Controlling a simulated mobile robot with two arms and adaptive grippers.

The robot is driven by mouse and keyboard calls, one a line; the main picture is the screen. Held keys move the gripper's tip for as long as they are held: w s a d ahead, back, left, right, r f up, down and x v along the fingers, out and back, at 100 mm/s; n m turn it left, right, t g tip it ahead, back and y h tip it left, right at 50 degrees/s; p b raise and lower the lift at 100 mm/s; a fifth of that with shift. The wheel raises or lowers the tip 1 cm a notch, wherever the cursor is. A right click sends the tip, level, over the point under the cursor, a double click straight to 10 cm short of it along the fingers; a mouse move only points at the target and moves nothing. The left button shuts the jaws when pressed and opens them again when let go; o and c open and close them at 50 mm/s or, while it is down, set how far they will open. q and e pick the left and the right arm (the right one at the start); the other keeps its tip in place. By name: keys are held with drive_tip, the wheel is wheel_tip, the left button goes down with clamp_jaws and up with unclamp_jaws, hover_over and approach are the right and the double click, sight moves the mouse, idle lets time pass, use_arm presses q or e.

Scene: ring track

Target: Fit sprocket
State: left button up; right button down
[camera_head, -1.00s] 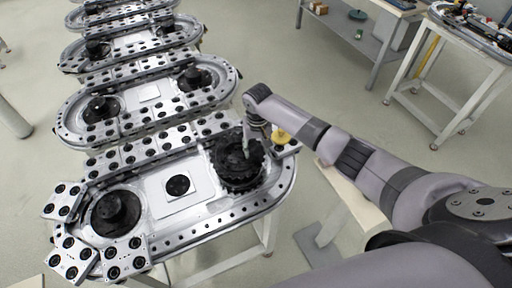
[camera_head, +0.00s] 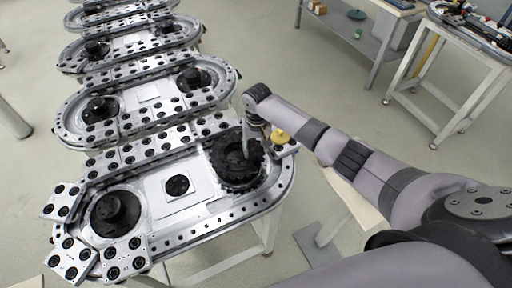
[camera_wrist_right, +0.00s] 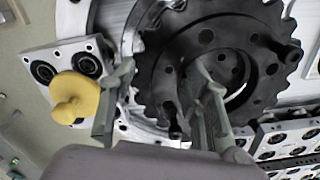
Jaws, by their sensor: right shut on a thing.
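The black toothed sprocket (camera_head: 232,172) is at the right end of the nearest ring track (camera_head: 262,205). It also fills the upper middle of the right wrist view (camera_wrist_right: 175,65), with holes around its open centre. My right gripper (camera_head: 247,148) is shut on the sprocket. In the right wrist view its fingers (camera_wrist_right: 160,88) straddle the sprocket's rim, one outside the teeth and one at the centre opening. Whether the sprocket is fully seated is hidden. My left gripper is not in view.
A yellow knob (camera_head: 280,136) on a small plate is right beside my right gripper. A black hub (camera_head: 115,212) sits at the track's left end. Loose plates (camera_head: 70,258) lie at its front left. More ring tracks stand behind; a white table (camera_head: 455,85) is far right.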

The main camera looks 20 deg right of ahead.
drive_tip(key=shift+w+f, duration=0.1)
drive_tip(key=shift+f, duration=0.2)
drive_tip(key=shift+r, duration=0.25)
idle(0.4)
drive_tip(key=shift+r, duration=0.25)
drive_tip(key=c, duration=1.2)
unclamp_jaws()
drive_tip(key=o, duration=0.4)
drive_tip(key=shift+s+f, duration=0.25)
wheel_tip(320, 180, up, 12)
drive_tip(key=shift+r, duration=0.15)
drive_tip(key=shift+w, duration=0.1)
